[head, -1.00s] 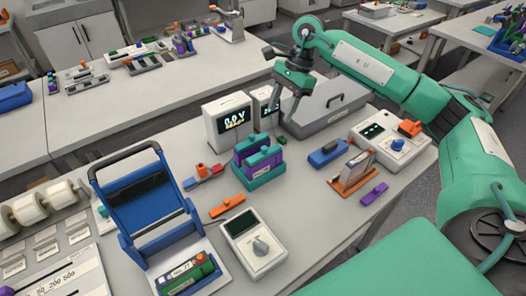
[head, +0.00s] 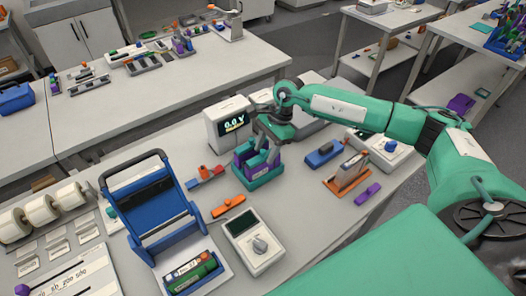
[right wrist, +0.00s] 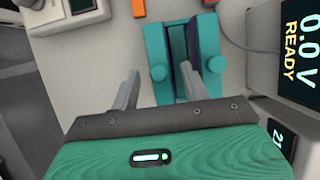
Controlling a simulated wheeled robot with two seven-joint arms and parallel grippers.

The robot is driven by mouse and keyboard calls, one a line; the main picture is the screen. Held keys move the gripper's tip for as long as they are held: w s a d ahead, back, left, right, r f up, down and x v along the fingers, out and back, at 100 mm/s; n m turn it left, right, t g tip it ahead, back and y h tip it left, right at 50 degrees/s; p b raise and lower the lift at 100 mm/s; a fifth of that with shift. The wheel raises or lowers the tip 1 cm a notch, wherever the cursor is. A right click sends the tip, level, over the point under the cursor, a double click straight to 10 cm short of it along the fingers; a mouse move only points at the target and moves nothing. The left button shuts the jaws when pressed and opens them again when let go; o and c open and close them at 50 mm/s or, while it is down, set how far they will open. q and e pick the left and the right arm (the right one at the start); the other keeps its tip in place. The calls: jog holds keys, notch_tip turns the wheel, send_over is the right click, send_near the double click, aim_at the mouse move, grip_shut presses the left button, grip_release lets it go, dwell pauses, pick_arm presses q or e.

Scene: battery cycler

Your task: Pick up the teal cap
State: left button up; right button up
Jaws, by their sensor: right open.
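A purple-and-teal block (head: 258,168) stands on the bench, in the middle of the head view, with teal parts on top of purple walls and a teal base. In the right wrist view its teal top (right wrist: 157,50) shows with rounded knobs and a dark purple wall. I cannot tell for sure which teal part is the cap. My right gripper (head: 266,146) is open and empty, with its fingers just above and beside the block. In the right wrist view the gripper (right wrist: 161,78) has one finger left of the teal parts and one over their right side. My left gripper is not in view.
A white display box (head: 226,130) stands close behind the block. A blue folding frame (head: 150,200), an orange clip (head: 228,206) and a white meter (head: 255,240) lie to the left and front. A blue block (head: 325,153) and an orange stand (head: 347,176) are to the right.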

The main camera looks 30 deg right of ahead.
jog(key=shift+f, duration=0.1)
jog(key=shift+c, duration=0.5)
grip_shut()
